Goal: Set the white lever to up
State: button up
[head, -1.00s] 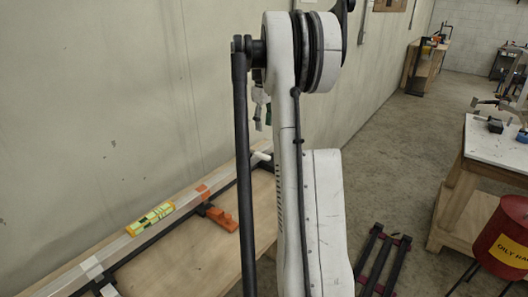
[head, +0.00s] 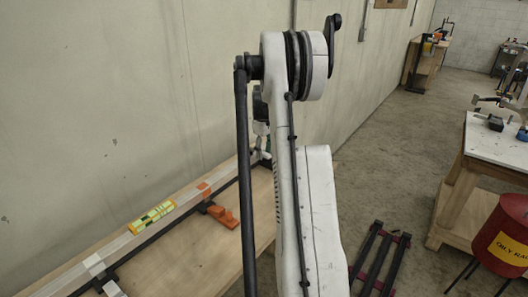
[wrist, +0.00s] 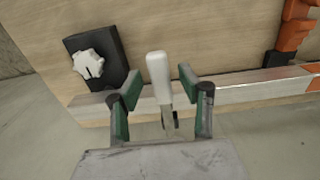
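The white lever (wrist: 158,70) shows in the wrist view as a rounded white handle on a thin metal stem. It stands in front of the aluminium bar (wrist: 235,95), its white end toward the wooden board. My gripper (wrist: 160,84) is open, with one green-padded finger on each side of the lever and visible gaps between pads and handle. The stem's lower end is partly hidden by a dark part and the gripper body. In the head view my gripper (head: 262,132) is mostly hidden behind my arm, low over the far end of the bench, and I cannot make out the lever there.
A black block with a white knob (wrist: 88,63) sits left of the lever. An orange clamp (wrist: 293,30) is to the right. A wall runs close along the left.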

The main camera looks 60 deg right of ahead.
grip_shut()
dwell(0.3)
